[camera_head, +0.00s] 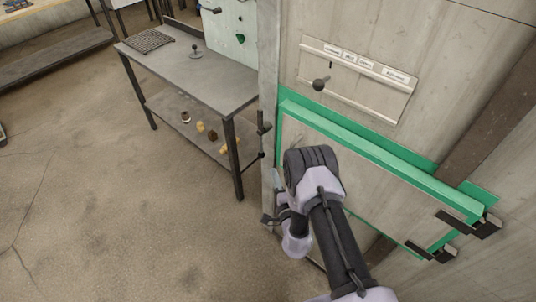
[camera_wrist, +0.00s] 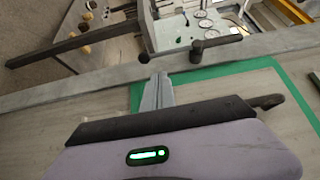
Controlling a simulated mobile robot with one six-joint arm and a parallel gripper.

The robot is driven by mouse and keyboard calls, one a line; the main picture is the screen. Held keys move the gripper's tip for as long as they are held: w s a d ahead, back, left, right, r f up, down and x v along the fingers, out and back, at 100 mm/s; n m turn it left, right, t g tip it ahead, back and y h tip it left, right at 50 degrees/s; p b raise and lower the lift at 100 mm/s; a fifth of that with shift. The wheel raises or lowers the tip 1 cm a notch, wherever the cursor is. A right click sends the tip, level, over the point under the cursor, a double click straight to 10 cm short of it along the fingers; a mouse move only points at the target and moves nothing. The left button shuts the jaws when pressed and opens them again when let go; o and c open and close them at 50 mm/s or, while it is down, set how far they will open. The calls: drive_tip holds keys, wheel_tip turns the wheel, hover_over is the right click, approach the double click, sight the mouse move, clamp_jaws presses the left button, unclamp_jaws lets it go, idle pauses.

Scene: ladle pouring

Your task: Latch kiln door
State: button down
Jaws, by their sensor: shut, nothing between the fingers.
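The kiln door (camera_head: 400,172) is a pale panel with green edging, set in the green surround of the kiln's grey wall. It looks shut or nearly shut; a small gap cannot be ruled out. A dark latch lever (camera_head: 263,124) with round knobs is on the post at the door's left edge. The lever also shows in the wrist view (camera_wrist: 205,46), just beyond my fingertips. My gripper (camera_head: 277,181) is shut and empty, at the door's left edge below the latch. Its grey fingers (camera_wrist: 157,84) point toward the lever; contact cannot be told. My arm hides part of the door.
Black hinge brackets (camera_head: 478,222) are at the door's right side. A wall panel with a dark knob (camera_head: 319,84) is above it. A grey table (camera_head: 205,82) with a lower shelf stands left of the post.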

drive_tip(key=b+x, duration=0.2)
drive_tip(key=x, duration=0.8)
drive_tip(key=shift+b, duration=0.35)
